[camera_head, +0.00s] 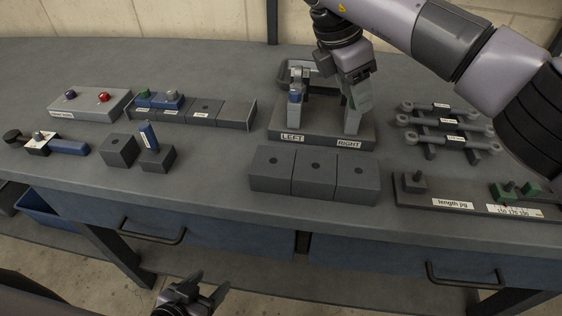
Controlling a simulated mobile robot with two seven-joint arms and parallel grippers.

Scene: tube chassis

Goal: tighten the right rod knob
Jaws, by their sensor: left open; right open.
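The grey stand (322,138) is labelled LEFT and RIGHT on its front edge. At its left side stands an upright with a blue part (295,95) and a grey top. My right gripper (353,112) reaches down from the upper right over the RIGHT side of the stand, jaws open. Its fingers cover the right rod knob's place, so I cannot make out the knob or whether a finger touches it. My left gripper (203,297) is open and empty, low at the bottom of the view, in front of the bench.
Three dark blocks (315,174) stand in front of the stand. A rack of labelled rods (440,123) and a length jig (452,205) are at the right. A knob tray (88,103), a block row (205,110) and a blue-handled tool (68,147) are at the left.

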